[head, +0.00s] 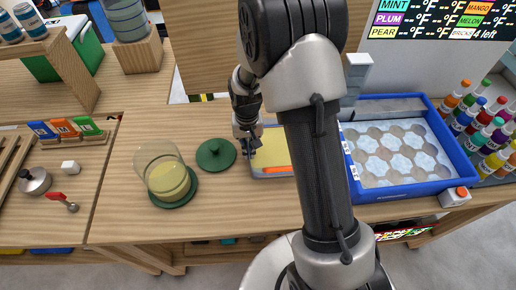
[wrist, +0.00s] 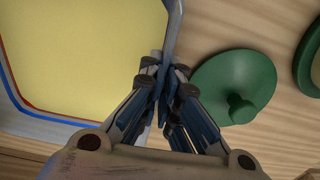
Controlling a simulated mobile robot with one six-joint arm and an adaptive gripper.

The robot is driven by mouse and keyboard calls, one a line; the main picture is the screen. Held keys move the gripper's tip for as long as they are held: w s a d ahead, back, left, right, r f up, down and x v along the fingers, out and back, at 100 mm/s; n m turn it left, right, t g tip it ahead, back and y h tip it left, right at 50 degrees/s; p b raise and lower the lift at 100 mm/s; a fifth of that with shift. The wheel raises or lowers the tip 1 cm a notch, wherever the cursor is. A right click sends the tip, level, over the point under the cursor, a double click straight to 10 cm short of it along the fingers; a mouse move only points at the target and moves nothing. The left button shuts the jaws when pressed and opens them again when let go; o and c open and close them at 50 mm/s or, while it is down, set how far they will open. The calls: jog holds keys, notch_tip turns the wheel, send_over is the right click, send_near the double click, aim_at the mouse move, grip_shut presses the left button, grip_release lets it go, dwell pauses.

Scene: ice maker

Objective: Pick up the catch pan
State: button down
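The catch pan (head: 272,176) is a shallow grey-rimmed tray with a flat yellow inside. It sits on the wooden table in the head view, its right part hidden behind my arm. My gripper (head: 249,149) is at the pan's left edge. In the wrist view my gripper (wrist: 165,84) points down with its fingers drawn together on the pan's rim (wrist: 174,22), and the rim runs between them. The yellow inside fills the upper left of that view. I cannot tell whether the pan is raised off the table.
A green lid (head: 216,155) with a knob lies just left of my gripper. A glass jar (head: 168,178) with yellow contents stands on a green base further left. A blue tray (head: 440,183) of icy rounds is on the right, beside several coloured bottles (head: 492,137).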

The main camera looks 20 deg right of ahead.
jog(key=shift+r, duration=0.15)
notch_tip(320, 180, up, 20)
jog(key=p, duration=0.6)
jog(key=shift+f, duration=0.2)
dwell(0.4)
